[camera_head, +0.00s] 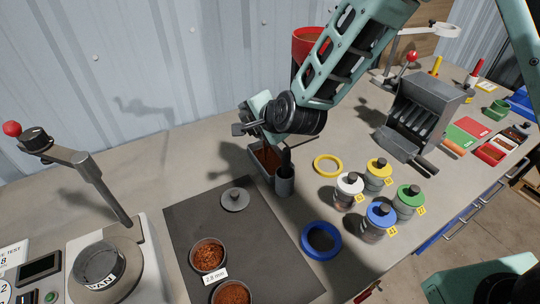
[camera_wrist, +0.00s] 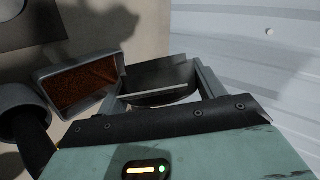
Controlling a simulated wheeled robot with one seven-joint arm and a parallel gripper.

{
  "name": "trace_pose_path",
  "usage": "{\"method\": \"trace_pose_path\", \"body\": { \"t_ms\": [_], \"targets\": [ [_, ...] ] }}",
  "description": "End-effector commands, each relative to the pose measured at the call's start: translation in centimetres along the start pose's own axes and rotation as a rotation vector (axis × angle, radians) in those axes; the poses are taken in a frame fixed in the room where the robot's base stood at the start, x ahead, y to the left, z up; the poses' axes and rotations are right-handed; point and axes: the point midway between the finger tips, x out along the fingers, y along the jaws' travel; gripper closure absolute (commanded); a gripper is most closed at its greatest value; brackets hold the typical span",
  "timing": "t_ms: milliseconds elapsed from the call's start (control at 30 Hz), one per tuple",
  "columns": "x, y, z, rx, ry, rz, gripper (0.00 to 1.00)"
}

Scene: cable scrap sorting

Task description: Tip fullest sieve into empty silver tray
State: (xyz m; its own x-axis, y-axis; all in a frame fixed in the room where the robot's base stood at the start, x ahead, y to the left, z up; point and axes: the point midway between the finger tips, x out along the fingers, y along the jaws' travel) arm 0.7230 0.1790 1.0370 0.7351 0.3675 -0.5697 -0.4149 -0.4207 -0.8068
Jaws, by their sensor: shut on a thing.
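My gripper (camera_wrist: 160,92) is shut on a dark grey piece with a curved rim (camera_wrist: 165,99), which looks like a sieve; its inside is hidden. In the head view my gripper (camera_head: 243,128) is above the back of the bench, behind and left of the silver tray. The rectangular silver tray (camera_head: 252,161) has reddish-brown granules in it; it also shows left of the gripper in the wrist view (camera_wrist: 47,75). A round sieve (camera_head: 194,262) labelled 2.8 mm holds brown granules on the dark mat. Another filled sieve (camera_head: 216,294) is cut off by the lower edge.
A dark cup (camera_head: 284,187) stands against the tray's front right. A knobbed lid (camera_head: 235,201) lies on the mat (camera_head: 185,222). Several colour-lidded jars (camera_head: 381,215), a blue ring (camera_head: 321,256) and a yellow ring (camera_head: 327,178) are to the right.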

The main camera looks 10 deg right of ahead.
Motion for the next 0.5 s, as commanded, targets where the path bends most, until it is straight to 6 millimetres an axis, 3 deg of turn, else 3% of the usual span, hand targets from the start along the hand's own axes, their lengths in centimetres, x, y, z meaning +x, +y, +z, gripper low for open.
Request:
{"method": "trace_pose_path", "body": {
  "t_ms": [500],
  "targets": [
    [-0.07,0.06,-0.39,0.057,-0.034,-0.024,0.60]
  ]
}}
